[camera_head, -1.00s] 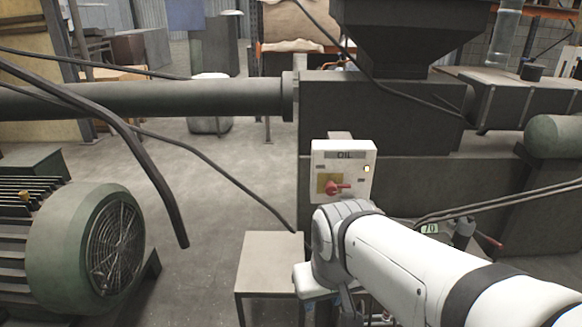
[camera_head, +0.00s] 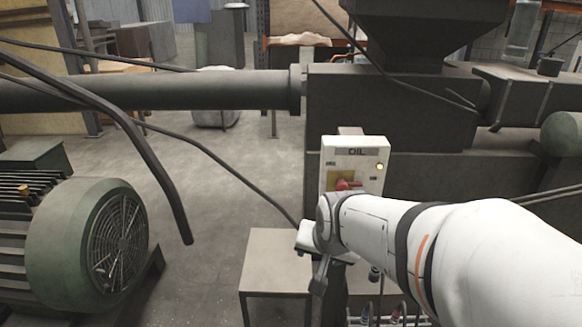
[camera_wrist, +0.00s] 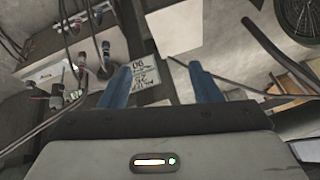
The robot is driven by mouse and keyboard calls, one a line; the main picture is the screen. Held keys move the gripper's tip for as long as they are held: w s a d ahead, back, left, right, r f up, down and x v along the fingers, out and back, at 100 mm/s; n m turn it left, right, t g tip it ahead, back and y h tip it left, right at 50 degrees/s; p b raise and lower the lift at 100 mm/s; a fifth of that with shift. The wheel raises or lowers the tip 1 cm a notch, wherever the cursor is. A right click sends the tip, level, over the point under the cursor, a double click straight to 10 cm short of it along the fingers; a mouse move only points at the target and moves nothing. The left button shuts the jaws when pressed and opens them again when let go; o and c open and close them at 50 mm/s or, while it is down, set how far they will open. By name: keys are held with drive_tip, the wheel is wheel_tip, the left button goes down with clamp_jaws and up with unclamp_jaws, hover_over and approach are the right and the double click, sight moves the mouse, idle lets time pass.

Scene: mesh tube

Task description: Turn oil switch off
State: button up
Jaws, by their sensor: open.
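The oil switch box (camera_head: 360,152) is a white panel labelled OIL, upright on the front of the dark machine. Its red knob (camera_head: 346,184) sits on a yellow plate, partly covered by my arm, so its exact angle is hard to read. A small yellow lamp (camera_head: 380,167) is lit at the box's right side. My gripper (camera_head: 319,276) points down just below and left of the box, apart from the knob. In the wrist view my gripper (camera_wrist: 162,75) has two blue fingers spread apart with nothing between them. I cannot make out the knob there.
A small table (camera_head: 277,262) stands below and left of the box. A green motor (camera_head: 95,245) is at the left. A black hose (camera_head: 150,150) hangs in front. Cables and connectors (camera_wrist: 80,60) show in the wrist view.

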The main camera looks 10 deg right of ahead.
drive_tip(key=w+d+f+m+t+h+b, duration=0.1)
drive_tip(key=w+d+f+m+t+b, duration=0.15)
drive_tip(key=w+m, duration=0.4)
drive_tip(key=w+d+f+m+t+h+b, duration=0.1)
drive_tip(key=w+d+f+m+t, duration=0.1)
drive_tip(key=w+d+m+t, duration=0.45)
drive_tip(key=m+t+h+b, duration=0.2)
drive_tip(key=m+t+h, duration=0.1)
drive_tip(key=m, duration=0.7)
approach(341, 188)
drive_tip(key=d+x, duration=0.1)
drive_tip(key=x, duration=0.7)
drive_tip(key=f+p+x, duration=0.1)
drive_tip(key=x, duration=0.2)
drive_tip(key=shift+w+a, duration=0.2)
drive_tip(key=shift+a, duration=0.1)
drive_tip(key=shift+c, duration=0.6)
